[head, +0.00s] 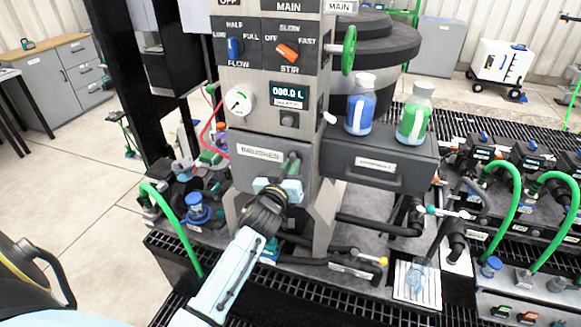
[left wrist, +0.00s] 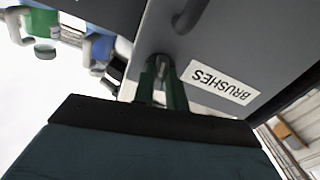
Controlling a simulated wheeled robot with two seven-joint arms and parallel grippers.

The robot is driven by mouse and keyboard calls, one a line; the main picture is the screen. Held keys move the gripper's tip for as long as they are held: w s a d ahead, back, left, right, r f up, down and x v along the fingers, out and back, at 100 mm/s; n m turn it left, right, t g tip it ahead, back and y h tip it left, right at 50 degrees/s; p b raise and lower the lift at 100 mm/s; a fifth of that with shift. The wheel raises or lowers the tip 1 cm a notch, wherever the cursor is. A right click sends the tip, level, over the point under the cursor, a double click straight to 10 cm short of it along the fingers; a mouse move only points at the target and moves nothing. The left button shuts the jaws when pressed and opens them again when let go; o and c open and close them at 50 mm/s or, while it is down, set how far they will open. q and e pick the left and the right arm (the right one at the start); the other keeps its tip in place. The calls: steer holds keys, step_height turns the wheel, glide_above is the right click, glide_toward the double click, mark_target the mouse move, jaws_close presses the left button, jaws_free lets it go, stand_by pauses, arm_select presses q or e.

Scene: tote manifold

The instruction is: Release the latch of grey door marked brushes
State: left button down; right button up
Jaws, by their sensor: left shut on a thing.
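The grey door (head: 262,172) marked BRUSHES is on the front of the grey cabinet and looks closed. It fills much of the left wrist view (left wrist: 238,55), where its white label (left wrist: 222,86) shows upside down. My left gripper (head: 292,161) is at the door just right of the label. In the left wrist view its two dark green fingers (left wrist: 161,75) are shut on a small grey latch (left wrist: 160,60), mostly hidden between them. A dark bar handle (left wrist: 190,14) shows nearby on the door. My right gripper is not in view.
A grey drawer (head: 378,165) right of the door carries a blue bottle (head: 360,105) and a green bottle (head: 413,115). A control panel (head: 275,45) with knobs stands above. Green hoses (head: 172,225) and black grating lie around the cabinet's foot.

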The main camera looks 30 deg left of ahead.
arm_select(q)
steer(key=shift+m, duration=1.1)
steer(key=c, duration=1.4)
jaws_free()
steer(key=shift+c, duration=0.2)
steer(key=shift+s, duration=0.1)
steer(key=b+v, duration=0.1)
steer(key=v, duration=1.2)
steer(key=shift+s+a, duration=0.1)
